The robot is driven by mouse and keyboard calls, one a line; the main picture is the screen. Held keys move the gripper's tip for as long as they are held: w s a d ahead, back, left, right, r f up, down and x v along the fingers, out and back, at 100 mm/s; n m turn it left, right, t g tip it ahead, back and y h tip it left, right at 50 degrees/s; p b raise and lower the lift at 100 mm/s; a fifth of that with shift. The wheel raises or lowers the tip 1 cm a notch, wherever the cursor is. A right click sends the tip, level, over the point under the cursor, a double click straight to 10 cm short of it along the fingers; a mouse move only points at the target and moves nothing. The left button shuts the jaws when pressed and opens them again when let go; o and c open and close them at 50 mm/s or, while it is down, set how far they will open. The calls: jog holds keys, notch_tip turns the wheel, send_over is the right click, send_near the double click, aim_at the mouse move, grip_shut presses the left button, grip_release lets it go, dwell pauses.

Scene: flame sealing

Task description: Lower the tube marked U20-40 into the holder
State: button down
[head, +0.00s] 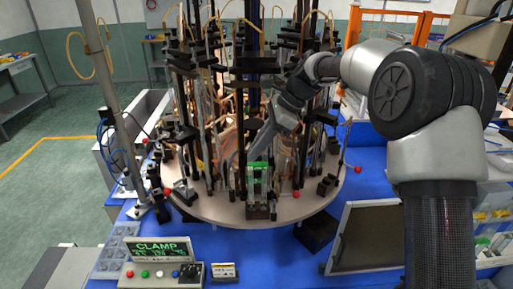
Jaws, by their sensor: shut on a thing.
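My gripper (262,146) reaches down from the right to the near edge of the round turntable (225,207). It is shut on a slim clear tube (258,176) with green on it. The tube looks roughly upright. A small dark holder (260,211) sits just below it at the turntable's front rim. I cannot tell whether the tube's lower end is inside the holder or above it. The marking on the tube is too small to read.
Tall dark posts, clamps and orange hoses crowd the turntable behind the gripper. A control box (160,274) with a green CLAMP display (159,250) stands at front left. A dark screen (368,238) stands at front right.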

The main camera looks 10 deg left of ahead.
aim_at(257, 163)
jog(key=shift+f+b, duration=0.5)
jog(key=shift+f, duration=1.35)
dwell(0.7)
jog(key=c, duration=1.7)
grip_release()
jog(key=shift+o, duration=0.2)
jog(key=shift+r+p, duration=0.6)
jog(key=shift+r, duration=1.65)
